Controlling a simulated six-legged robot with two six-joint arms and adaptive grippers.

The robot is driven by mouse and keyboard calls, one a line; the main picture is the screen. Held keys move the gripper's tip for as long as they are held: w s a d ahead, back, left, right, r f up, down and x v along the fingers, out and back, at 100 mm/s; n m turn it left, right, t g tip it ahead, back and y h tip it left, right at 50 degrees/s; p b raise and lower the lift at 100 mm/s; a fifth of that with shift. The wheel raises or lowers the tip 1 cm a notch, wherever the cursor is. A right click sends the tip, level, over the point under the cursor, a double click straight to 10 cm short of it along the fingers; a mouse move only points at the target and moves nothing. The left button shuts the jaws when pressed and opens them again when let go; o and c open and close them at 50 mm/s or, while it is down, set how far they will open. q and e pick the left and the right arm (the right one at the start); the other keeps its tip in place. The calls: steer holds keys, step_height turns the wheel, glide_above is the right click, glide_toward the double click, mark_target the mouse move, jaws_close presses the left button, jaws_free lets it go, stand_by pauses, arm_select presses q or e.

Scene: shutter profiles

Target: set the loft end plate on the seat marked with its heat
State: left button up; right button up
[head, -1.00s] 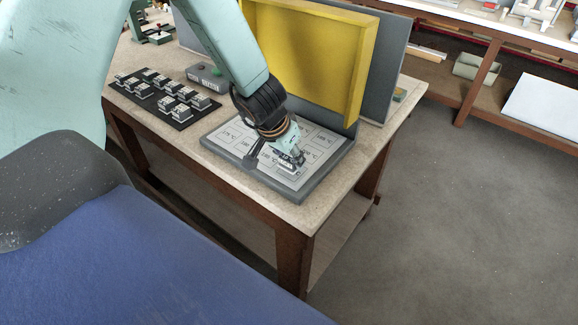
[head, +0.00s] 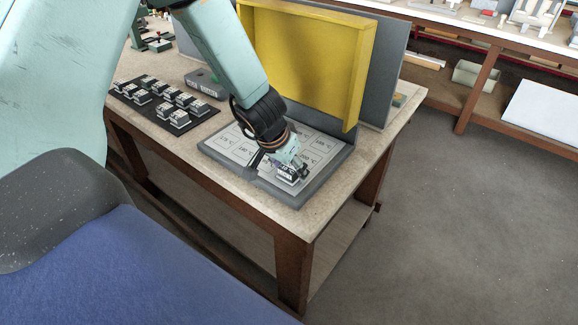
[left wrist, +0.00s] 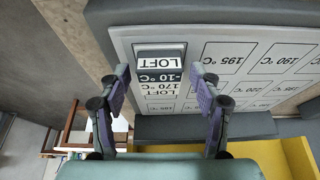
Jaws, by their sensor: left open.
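The loft end plate (left wrist: 160,52) is a small grey block with a white label reading LOFT and -10 °C, upside down in the left wrist view. It rests at a corner of the grey seat board (left wrist: 225,38). Print reading 170 °C and LOFT (left wrist: 160,92) shows beside it; I cannot tell whether that is on the block or the board. My left gripper (left wrist: 166,78) is open, one finger on each side of the label, apart from the block. In the head view the left gripper (head: 299,166) is just above the plate (head: 288,178) at the board's front right corner.
The board has several outlined seats with temperatures, such as 195 °C (left wrist: 228,55) and 190 °C (left wrist: 280,52). A yellow panel (head: 300,60) stands behind the board. A black mat (head: 150,112) with several labelled blocks lies left. Bare tabletop (head: 345,185) is right of the board.

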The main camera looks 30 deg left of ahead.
arm_select(q)
steer(key=shift+a, duration=0.1)
steer(key=shift+p+v, duration=4.75)
steer(key=shift+v, duration=1.55)
steer(key=s+d+f+g, duration=0.1)
steer(key=s+d+f, duration=0.1)
steer(key=s+f, duration=0.3)
steer(key=s+d+f+g, duration=0.2)
steer(key=s+f, duration=0.4)
steer(key=s, duration=0.7)
steer(key=s+d+f+n+g, duration=0.1)
steer(key=s+d+f, duration=0.3)
steer(key=s, duration=0.5)
steer(key=shift+d+f, duration=0.25)
steer(key=shift+f, duration=0.45)
